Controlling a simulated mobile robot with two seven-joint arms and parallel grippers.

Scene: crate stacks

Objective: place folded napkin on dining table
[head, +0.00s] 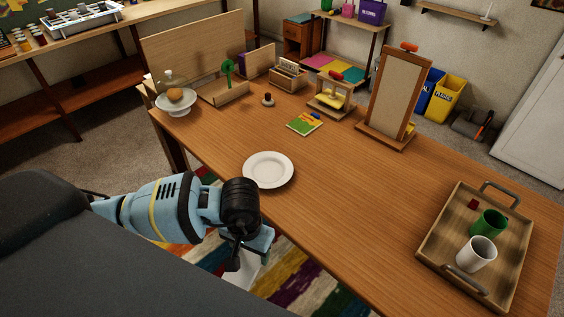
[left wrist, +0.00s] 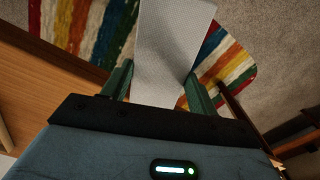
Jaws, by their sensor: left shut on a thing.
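The folded napkin (left wrist: 172,45) is white and finely textured, and it sits between the two fingers of my left gripper (left wrist: 160,85) in the left wrist view. The left gripper is shut on it, over the striped rug and beside the table edge. In the head view the left gripper (head: 245,258) is at the near edge of the dining table (head: 340,190), with a pale bit of the napkin (head: 247,274) below it, mostly hidden. A white plate (head: 268,170) lies on the table just beyond the gripper. My right gripper is not in view.
A wooden tray (head: 434,248) with a green mug (head: 488,223) and a white mug (head: 477,254) is at the right. A cake stand (head: 176,104), a booklet (head: 304,124) and a framed board (head: 392,100) stand farther back. The table middle is clear.

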